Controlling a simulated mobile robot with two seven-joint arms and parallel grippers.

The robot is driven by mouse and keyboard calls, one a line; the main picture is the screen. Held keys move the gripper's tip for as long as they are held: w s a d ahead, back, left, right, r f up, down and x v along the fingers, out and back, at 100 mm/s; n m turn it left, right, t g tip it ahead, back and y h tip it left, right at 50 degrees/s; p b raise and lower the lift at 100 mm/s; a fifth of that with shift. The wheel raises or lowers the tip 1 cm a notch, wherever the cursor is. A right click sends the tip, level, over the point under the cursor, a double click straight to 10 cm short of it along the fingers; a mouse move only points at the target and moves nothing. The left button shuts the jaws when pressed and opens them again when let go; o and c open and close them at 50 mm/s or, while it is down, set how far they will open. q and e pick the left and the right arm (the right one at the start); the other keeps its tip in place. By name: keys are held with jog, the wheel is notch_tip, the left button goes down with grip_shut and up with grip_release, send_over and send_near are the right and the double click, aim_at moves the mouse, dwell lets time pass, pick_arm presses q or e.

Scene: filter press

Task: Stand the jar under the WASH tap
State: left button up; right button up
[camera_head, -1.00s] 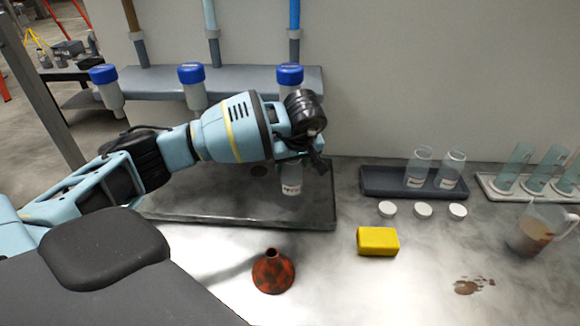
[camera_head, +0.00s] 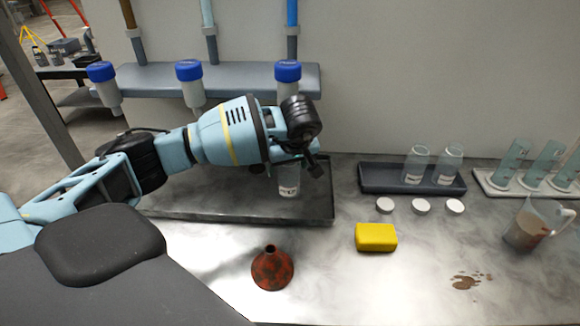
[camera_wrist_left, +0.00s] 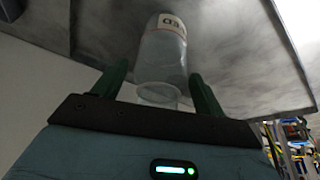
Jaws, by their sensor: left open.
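A clear jar (camera_head: 288,182) with a white label stands upright on the dark tray (camera_head: 240,212), below and near the right-hand blue-capped tap (camera_head: 287,72). Other blue-capped taps hang at the middle (camera_head: 189,72) and left (camera_head: 102,73); I cannot read any tap's name. My left gripper (camera_head: 300,160) is at the jar, its arm hiding the jar's top. In the left wrist view the jar (camera_wrist_left: 162,62) is between the green fingers of the open gripper (camera_wrist_left: 160,85), with gaps on both sides. My right gripper is not in view.
White lids (camera_head: 421,205), a rack with two jars (camera_head: 385,179), cylinders (camera_head: 548,165), a beaker (camera_head: 527,228) and a brown spill (camera_head: 466,282) are on the right.

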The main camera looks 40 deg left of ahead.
pick_arm(q)
jog(key=shift+r, duration=0.25)
jog(key=s+d+r, duration=0.2)
jog(key=s+d, duration=0.5)
jog(key=d, duration=0.3)
jog(key=shift+s+d+r, duration=0.3)
jog(key=shift+s, duration=0.1)
